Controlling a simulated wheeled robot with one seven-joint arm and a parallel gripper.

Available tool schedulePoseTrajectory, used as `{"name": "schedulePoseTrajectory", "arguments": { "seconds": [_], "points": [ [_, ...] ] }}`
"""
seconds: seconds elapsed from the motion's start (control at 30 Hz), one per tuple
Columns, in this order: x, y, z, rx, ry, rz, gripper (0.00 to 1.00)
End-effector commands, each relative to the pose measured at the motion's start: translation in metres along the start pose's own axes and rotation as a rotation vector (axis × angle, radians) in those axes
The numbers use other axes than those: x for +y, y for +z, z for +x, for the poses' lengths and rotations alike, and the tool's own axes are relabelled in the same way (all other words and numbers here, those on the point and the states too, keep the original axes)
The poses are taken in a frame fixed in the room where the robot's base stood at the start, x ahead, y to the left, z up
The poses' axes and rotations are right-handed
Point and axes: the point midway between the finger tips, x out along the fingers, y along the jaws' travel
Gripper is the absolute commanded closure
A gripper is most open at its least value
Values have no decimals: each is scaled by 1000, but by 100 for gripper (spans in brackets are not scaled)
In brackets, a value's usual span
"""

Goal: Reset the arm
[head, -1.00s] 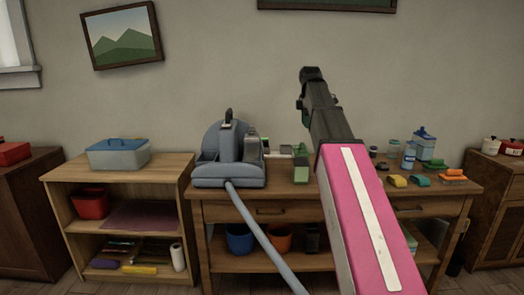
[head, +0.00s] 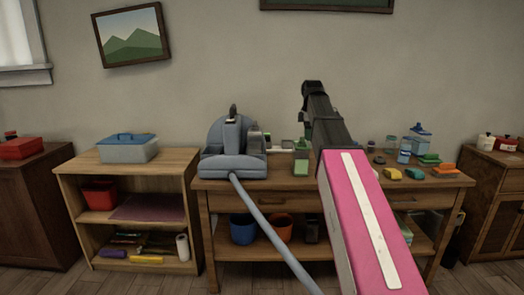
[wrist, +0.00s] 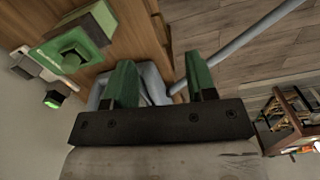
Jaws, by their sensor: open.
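My pink and dark arm reaches up and forward from the bottom right of the head view. My gripper is not clearly seen there. In the wrist view my gripper (wrist: 161,78) shows two green fingers on a dark bar, spread apart with nothing held between them. Behind and between the fingers shows part of a blue-grey machine with a hose. In the head view that machine (head: 233,150) stands on the wooden workbench (head: 215,188), left of my arm. A green block-like thing (head: 301,160) stands on the bench just left of my arm.
A low shelf (head: 180,160) at left bears a grey toolbox (head: 128,150). Small bottles (head: 405,150) and coloured pieces (head: 414,173) lie on the bench's right side. The grey hose (head: 272,235) hangs forward from the machine. Dark cabinets stand at both sides.

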Motion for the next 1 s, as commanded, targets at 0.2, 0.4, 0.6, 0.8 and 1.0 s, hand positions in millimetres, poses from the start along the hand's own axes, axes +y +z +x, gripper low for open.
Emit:
{"name": "schedulePoseTrajectory", "arguments": {
  "seconds": [0.2,0.4,0.6,0.8,1.0],
  "points": [
    [-8,1,50,0,-3,116,49],
    [-23,3,121,-1,-3,299,49],
    [-46,6,197,-1,-2,514,49],
    [-77,10,267,-1,-2,728,49],
    [-114,16,330,-1,-1,941,49]
  ]
}}
